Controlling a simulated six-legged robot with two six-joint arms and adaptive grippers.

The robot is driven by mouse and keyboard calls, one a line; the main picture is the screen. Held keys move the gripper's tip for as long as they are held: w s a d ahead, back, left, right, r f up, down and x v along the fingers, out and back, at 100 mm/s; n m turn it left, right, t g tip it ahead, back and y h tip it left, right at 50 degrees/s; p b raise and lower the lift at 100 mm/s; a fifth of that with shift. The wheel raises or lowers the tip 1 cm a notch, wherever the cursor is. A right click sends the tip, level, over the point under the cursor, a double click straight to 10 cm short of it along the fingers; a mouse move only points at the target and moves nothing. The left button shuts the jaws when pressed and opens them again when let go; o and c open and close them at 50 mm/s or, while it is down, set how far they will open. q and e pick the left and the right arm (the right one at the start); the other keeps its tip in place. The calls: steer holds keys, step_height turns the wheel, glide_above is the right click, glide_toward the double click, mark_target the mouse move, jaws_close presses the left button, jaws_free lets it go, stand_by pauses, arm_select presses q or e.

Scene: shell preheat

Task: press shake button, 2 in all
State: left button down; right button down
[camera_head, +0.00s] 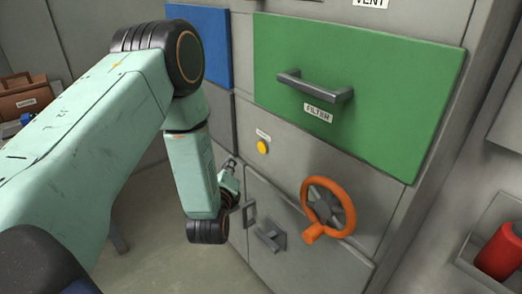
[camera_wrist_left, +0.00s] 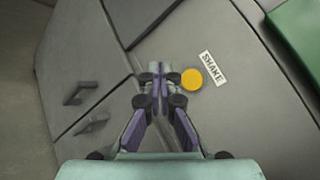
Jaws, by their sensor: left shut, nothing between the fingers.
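The round yellow shake button (camera_head: 263,147) sits on the grey cabinet front, below the left part of the green filter drawer. In the left wrist view the yellow button (camera_wrist_left: 191,79) is beside a white label reading SHAKE (camera_wrist_left: 212,68). My left gripper (camera_head: 229,168) is shut and empty, in front of the cabinet, to the left of and lower than the button in the head view. In the wrist view its closed fingertips (camera_wrist_left: 158,72) appear just left of the button. Whether they touch the panel cannot be told. My right gripper is not in view.
The green drawer (camera_head: 365,75) has a grey handle and a FILTER label (camera_head: 318,113). An orange handwheel (camera_head: 328,207) sticks out at the lower right. Dark handles (camera_head: 270,238) are on the lower doors. A red cylinder (camera_head: 500,252) stands in a holder at far right.

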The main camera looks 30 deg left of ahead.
mark_target(258, 145)
arm_select(q)
steer(key=w+d+b, duration=0.2)
steer(key=w, duration=0.5)
steer(key=shift+d+b, duration=0.3)
steer(key=shift+d, duration=0.1)
steer(key=shift+d, duration=0.1)
stand_by(1.0)
steer(key=shift+w+d, duration=0.1)
steer(key=shift+w, duration=0.2)
steer(key=shift+w+d, duration=0.15)
steer(key=shift+w, duration=0.25)
stand_by(0.8)
steer(key=shift+s+p, duration=0.15)
steer(key=shift+p, duration=0.15)
steer(key=shift+s+a+p, duration=0.35)
steer(key=shift+s+p, duration=0.05)
steer(key=shift+s, duration=0.25)
